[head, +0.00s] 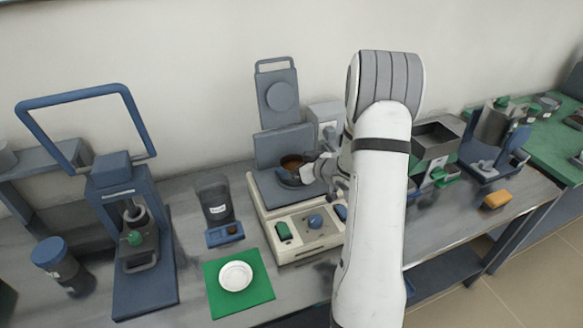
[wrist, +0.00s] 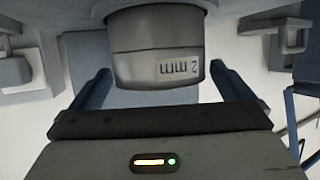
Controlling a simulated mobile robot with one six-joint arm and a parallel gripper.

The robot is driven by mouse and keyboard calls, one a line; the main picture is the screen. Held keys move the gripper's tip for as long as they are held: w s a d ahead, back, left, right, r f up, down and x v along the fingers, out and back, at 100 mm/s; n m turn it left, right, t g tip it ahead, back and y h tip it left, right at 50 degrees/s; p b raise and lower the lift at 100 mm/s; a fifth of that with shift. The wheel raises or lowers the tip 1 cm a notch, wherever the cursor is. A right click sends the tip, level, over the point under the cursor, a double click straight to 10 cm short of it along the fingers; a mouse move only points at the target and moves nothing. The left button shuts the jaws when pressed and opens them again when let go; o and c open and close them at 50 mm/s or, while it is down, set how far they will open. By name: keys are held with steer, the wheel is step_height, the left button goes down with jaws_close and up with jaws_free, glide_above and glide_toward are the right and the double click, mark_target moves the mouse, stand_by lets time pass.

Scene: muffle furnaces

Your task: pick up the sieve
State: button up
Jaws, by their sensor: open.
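The sieve (wrist: 156,48) is a grey round vessel with a "2 mm" label, upside down in the wrist view. In the head view the sieve (head: 287,178) sits on the grey top of a cream machine, with something brown inside it. My gripper (head: 306,172) is at the sieve's right side, partly hidden by my arm. In the wrist view my gripper (wrist: 160,84) is open, with one blue finger on each side of the sieve's lower picture edge. Gaps show between the fingers and the sieve. I cannot tell how far the fingers reach along it.
The cream machine (head: 286,258) has a control panel in front and a raised grey lid (head: 277,95) behind. A white dish (head: 235,276) on a green mat (head: 262,292), a dark labelled container (head: 214,199) and a blue press (head: 132,190) stand left.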

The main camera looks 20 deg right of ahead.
steer(key=shift+w+a+f, duration=0.25)
steer(key=shift+w+f, duration=0.05)
steer(key=shift+w, duration=0.25)
steer(key=shift+c, duration=0.4)
steer(key=c, duration=1.3)
step_height(320, 180, up, 10)
